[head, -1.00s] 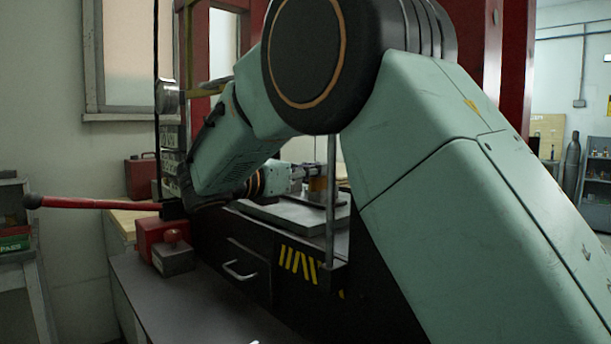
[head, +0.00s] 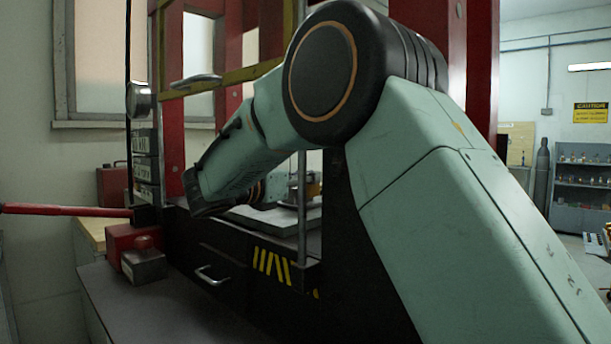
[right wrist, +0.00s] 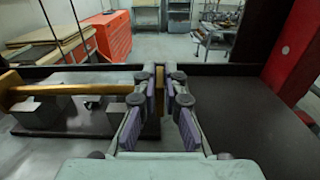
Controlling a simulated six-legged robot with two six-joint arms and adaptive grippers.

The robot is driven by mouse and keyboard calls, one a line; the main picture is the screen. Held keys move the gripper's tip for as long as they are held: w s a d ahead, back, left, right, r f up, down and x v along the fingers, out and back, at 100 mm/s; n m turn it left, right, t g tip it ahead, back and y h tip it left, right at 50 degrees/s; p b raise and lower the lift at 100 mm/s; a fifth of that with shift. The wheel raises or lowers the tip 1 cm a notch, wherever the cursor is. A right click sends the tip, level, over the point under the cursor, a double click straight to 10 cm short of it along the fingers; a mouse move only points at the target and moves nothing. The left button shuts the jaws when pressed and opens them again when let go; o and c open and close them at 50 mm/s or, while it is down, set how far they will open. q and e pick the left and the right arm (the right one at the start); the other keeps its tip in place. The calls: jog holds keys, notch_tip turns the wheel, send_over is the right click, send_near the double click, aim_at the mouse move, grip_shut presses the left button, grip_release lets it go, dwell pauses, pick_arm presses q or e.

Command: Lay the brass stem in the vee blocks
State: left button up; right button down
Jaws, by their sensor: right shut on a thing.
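The brass stem (right wrist: 80,89) runs level from the left edge of the right wrist view to my right gripper (right wrist: 160,88). Its left end looks thicker. My right gripper is shut on the stem's right part, with a bit of brass showing between the fingers. Grey blocks (right wrist: 38,113), which look like the vee blocks, stand below the stem on a dark plate. I cannot tell whether the stem touches them. My left gripper is not in view.
A red press frame (head: 468,70) and a thin upright rod (head: 302,195) stand close to my right arm. A red box (head: 130,240) and a long red lever (head: 65,210) are at the left. A dark clear surface (right wrist: 240,110) lies right of the gripper.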

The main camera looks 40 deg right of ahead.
jog(key=shift+f, duration=0.1)
jog(key=shift+s+d+f, duration=0.1)
jog(key=shift+d+f, duration=0.1)
jog(key=shift+d, duration=0.1)
jog(key=shift+a, duration=0.1)
jog(key=shift+a, duration=0.1)
jog(key=shift+f, duration=0.15)
dwell(0.8)
jog(key=c, duration=1.4)
grip_release()
jog(key=shift+f, duration=0.15)
